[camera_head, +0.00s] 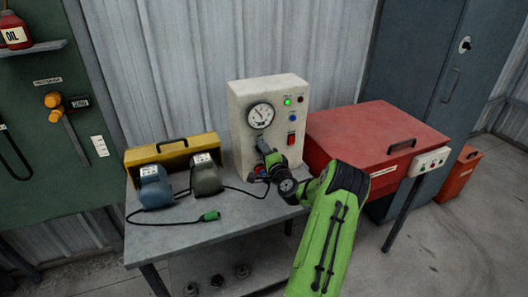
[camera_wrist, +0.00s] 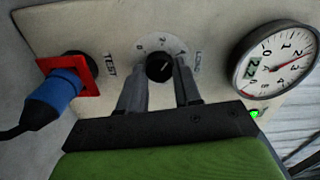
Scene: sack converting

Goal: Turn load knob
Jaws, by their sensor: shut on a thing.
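The load knob (camera_wrist: 160,67) is a small black round knob with a white pointer line, on a numbered dial plate marked LOAD in the wrist view. My gripper (camera_wrist: 160,80) has one grey finger on each side of the knob and is shut on it. In the head view my green arm reaches to the front of the cream test box (camera_head: 286,88), and my gripper (camera_head: 264,152) is at its face. The knob is hidden there. The box's round gauge (camera_wrist: 274,60) has a red needle and also shows in the head view (camera_head: 261,115).
A blue plug (camera_wrist: 54,91) sits in a red socket marked TEST beside the knob. Two corded units, blue (camera_head: 155,188) and dark (camera_head: 206,175), stand on the grey table (camera_head: 180,237) at left. A red chest (camera_head: 370,135) stands right of the box, close to my arm.

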